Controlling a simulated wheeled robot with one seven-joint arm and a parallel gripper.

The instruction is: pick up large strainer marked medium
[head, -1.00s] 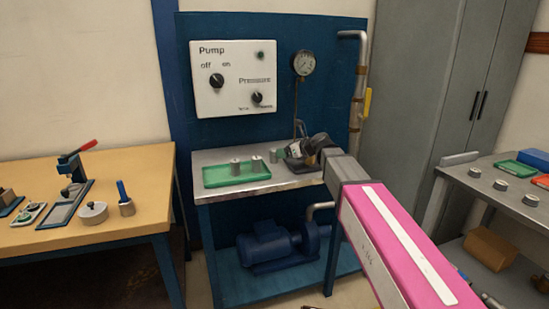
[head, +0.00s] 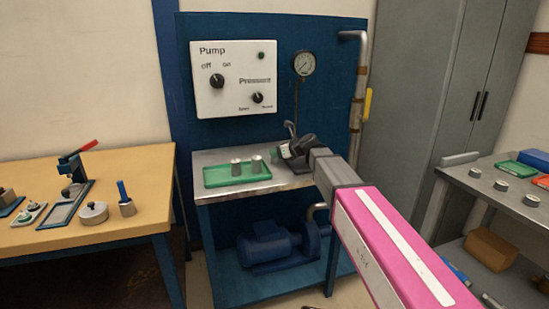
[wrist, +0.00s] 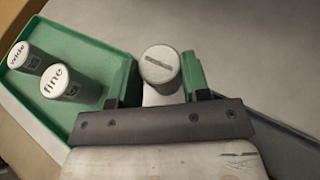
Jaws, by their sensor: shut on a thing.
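My gripper (wrist: 158,76) has its green fingers shut on a grey cylindrical strainer (wrist: 160,64). A dark bar-shaped mark shows on the strainer's flat top, but I cannot read a word there. Two more strainers stand in the green tray, left of my gripper; their tops read "wide" (wrist: 24,57) and "fine" (wrist: 58,81). In the head view my gripper (head: 281,151) is at the right end of the tray, and the held strainer is mostly hidden by it. I cannot tell whether the held strainer touches the surface below.
The green tray (head: 212,184) lies on a metal bench (head: 207,156). A panel with pump and pressure knobs (head: 232,79) and a gauge (head: 304,64) stand behind, with a vertical pipe at right. A side table (head: 505,205) at right holds several small cylinders.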

